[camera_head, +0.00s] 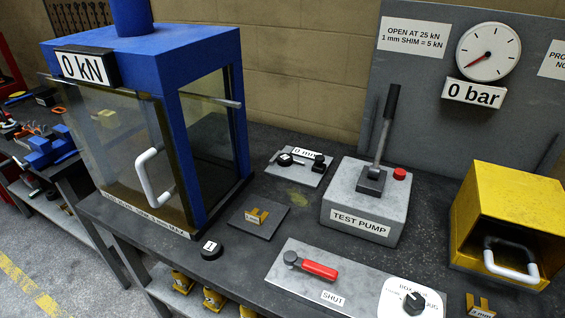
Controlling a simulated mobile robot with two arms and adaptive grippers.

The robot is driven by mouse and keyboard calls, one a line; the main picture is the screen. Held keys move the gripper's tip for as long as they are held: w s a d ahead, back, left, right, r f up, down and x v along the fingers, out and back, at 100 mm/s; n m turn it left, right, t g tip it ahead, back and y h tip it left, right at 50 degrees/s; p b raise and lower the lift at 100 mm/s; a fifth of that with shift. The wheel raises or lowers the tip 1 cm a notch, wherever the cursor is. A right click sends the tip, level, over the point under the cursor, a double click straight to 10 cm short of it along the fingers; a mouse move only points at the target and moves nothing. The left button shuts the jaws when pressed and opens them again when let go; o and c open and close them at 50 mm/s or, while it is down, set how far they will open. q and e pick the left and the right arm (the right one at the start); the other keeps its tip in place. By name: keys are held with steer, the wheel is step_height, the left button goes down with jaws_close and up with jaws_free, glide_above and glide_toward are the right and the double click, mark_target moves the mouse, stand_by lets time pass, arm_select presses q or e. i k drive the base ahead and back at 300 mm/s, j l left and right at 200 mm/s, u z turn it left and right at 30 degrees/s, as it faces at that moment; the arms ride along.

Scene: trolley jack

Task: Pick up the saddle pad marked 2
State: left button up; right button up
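No pad clearly marked 2 can be made out. Neither of my grippers is in view.
The blue press (150,55) has a glass door with a white handle (152,175). A grey test pump (362,205) with an upright lever, a red-handled valve panel (320,269), a yellow box (510,205) and a small plate with a yellow piece (257,216) crowd the bench.

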mark_target(284, 160)
steer(key=i+j+u, duration=0.2)
steer(key=u, duration=0.25)
steer(key=i+j+u, duration=0.15)
steer(key=u, duration=0.25)
steer(key=i, duration=0.1)
